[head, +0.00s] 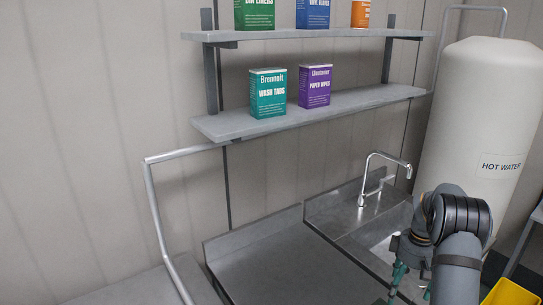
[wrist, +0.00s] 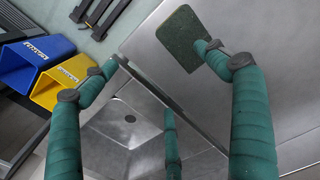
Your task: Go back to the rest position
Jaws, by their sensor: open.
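My gripper (head: 411,284) hangs over the sink side of the metal counter at the lower right of the head view, its lower part cut off by the frame edge. In the wrist view my gripper (wrist: 158,57) has its green fingers spread wide apart, with nothing held between them. A third finger shows lower down in the middle. A dark green pad (wrist: 180,37) lies flat on the metal surface; the right fingertip overlaps its edge in the picture, and I cannot tell if they touch.
A sink basin (wrist: 105,122) lies below my gripper, with a tap (head: 382,168) behind it. A hot water tank (head: 478,100) stands at the right. A yellow bin (head: 510,293) and a blue bin (wrist: 38,57) are nearby. Shelves (head: 310,112) hold boxes. The left worktop (head: 285,270) is clear.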

